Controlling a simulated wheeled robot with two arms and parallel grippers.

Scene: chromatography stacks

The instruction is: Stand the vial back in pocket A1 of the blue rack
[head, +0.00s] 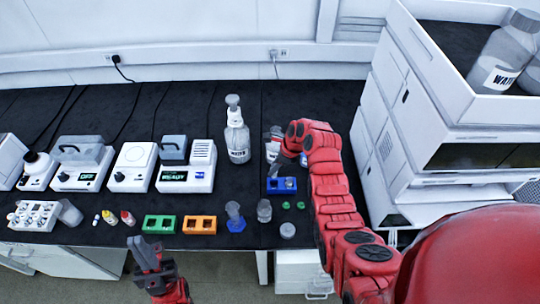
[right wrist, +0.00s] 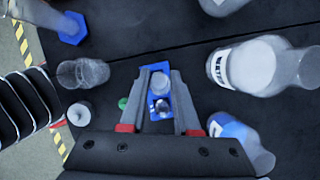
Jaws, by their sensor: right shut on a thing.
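The blue rack (head: 281,190) stands on the dark bench below the red right arm. My right gripper (head: 274,170) is at the rack's far left, pointing down, with its fingertips largely hidden. In the right wrist view the gripper (right wrist: 160,78) is shut on a clear vial (right wrist: 158,84), over or in the blue rack (right wrist: 153,69). Whether the vial's base is seated in a pocket is hidden. A second small shiny round thing (right wrist: 162,109) shows in the rack between the fingers. Pocket labels are too small to read. My left gripper (head: 148,252) looks open and empty at the bench's front.
A water bottle (head: 237,140) stands behind, left of the rack. Orange (head: 199,225) and green (head: 159,224) racks lie left. A white instrument stack (head: 420,110) rises on the right.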

